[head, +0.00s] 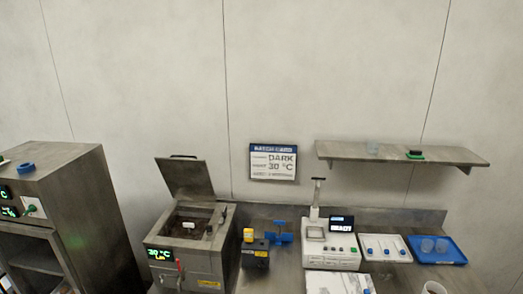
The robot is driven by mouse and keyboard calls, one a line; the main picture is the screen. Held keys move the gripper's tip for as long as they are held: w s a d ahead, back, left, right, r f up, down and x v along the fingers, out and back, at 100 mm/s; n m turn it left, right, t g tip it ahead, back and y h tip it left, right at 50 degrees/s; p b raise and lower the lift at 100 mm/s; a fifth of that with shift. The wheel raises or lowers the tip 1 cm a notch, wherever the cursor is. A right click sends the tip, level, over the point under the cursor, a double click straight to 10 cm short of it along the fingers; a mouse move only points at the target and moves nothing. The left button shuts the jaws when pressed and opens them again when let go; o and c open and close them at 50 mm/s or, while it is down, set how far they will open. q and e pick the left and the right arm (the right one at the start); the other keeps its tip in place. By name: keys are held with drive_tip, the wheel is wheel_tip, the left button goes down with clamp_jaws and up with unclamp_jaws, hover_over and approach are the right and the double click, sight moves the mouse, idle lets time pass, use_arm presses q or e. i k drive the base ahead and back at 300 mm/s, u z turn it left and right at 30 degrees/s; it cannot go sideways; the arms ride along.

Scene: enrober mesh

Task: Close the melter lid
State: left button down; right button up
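The melter (190,252) is a grey metal box on the counter, left of centre in the head view. Its lid (186,178) stands open, tilted up and back from the rear edge, with a dark handle at its top. The opening shows dark brown contents and a small white item. A green display on its front reads 30 °C. A slim tool stands at the right part of its top. Neither gripper is in the head view.
A metal cabinet (62,185) stands at the left. Right of the melter are a yellow-and-black device (255,254), a blue valve-like item (281,233), a white machine (331,249) reading READY, a white tray (384,248) and a blue tray (456,256). A wall shelf (400,154) hangs above.

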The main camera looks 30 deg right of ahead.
sight(190, 179)
drive_tip(key=z, duration=0.85)
drive_tip(key=i, duration=0.35)
